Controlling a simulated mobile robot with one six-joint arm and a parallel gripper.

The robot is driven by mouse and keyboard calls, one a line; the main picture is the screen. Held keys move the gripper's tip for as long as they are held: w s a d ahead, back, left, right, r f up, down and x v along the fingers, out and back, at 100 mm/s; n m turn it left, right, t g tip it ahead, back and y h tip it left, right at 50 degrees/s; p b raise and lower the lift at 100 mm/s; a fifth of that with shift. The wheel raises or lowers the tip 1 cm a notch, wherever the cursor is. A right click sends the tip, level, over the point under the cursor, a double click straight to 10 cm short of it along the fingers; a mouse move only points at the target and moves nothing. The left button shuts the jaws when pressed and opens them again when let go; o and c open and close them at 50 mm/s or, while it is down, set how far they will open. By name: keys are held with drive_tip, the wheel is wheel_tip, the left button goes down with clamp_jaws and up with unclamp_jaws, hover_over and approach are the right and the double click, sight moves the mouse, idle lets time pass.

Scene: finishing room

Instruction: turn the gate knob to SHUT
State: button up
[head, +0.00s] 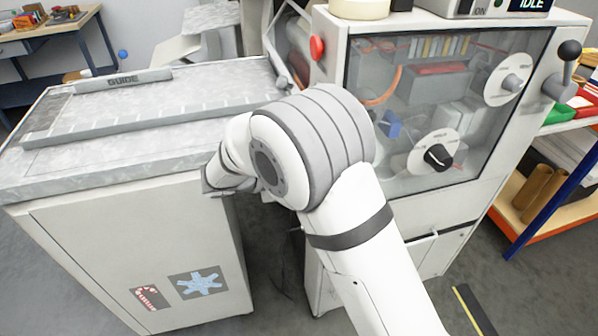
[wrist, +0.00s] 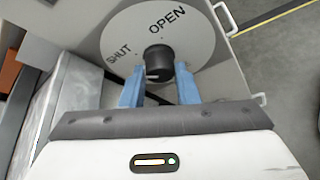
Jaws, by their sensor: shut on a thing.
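The gate knob (wrist: 157,60) is a black round knob in the middle of a pale round dial (wrist: 190,30) in the wrist view. The dial carries the words OPEN, at the top right, and SHUT, at the left. My gripper (wrist: 159,74) has its two blue fingers on either side of the knob and is shut on it. A small light mark shows on the knob's lower left, but I cannot tell which word the knob points to. In the head view my arm hides the gripper and this dial.
A grey-topped bench (head: 150,140) with a GUIDE bar (head: 122,81) stands at the left. The machine cabinet (head: 470,205) stands at the right, with a clear window, a red button (head: 317,48) and a black-balled lever (head: 569,51). A narrow floor gap separates them. Shelves (head: 560,190) stand far right.

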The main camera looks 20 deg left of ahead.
drive_tip(key=shift+f, duration=0.1)
drive_tip(key=o, duration=1)
drive_tip(key=v, duration=0.8)
drive_tip(key=shift+s, duration=0.1)
